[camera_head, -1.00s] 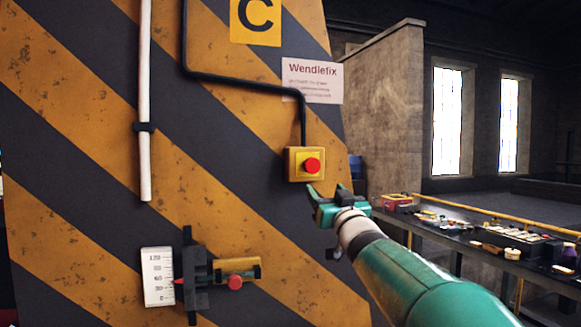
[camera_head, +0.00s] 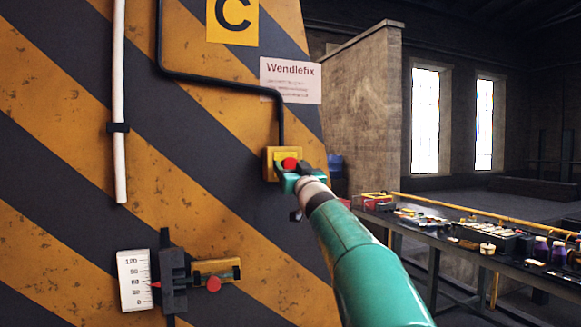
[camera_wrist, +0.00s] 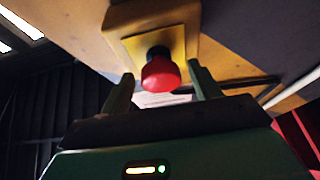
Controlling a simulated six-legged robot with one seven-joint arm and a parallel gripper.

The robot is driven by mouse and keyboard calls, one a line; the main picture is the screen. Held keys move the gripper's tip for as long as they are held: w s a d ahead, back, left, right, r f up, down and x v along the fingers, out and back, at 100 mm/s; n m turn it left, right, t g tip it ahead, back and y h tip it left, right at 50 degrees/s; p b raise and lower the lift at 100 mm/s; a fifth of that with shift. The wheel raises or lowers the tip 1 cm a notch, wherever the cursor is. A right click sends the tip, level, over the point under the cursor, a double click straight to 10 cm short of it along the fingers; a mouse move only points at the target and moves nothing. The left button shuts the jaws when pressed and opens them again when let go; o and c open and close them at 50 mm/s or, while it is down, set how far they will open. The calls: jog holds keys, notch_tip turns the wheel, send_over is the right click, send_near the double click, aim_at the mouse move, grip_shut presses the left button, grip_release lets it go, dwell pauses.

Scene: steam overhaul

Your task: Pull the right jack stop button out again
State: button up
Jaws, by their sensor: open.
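The red stop button (camera_head: 290,164) sits on a yellow box (camera_head: 270,160) on the striped jack panel. In the wrist view the red button (camera_wrist: 160,74) stands out from its yellow plate (camera_wrist: 150,44) on a dark collar. My gripper (camera_head: 289,172) is right at the box in the head view and hides part of it. In the wrist view my gripper (camera_wrist: 161,82) is open, with one finger on each side of the button. Gaps show between the fingers and the red cap, so it is not gripped.
A black cable (camera_head: 220,83) runs down the panel to the box. A paper sign (camera_head: 291,80) hangs above the box. A long bench (camera_head: 460,250) with many items stands at right.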

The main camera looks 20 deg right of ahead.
jog(key=shift+w+r, duration=0.2)
jog(key=shift+w, duration=0.25)
grip_shut()
jog(key=shift+s+f, duration=0.1)
jog(key=shift+s, duration=0.5)
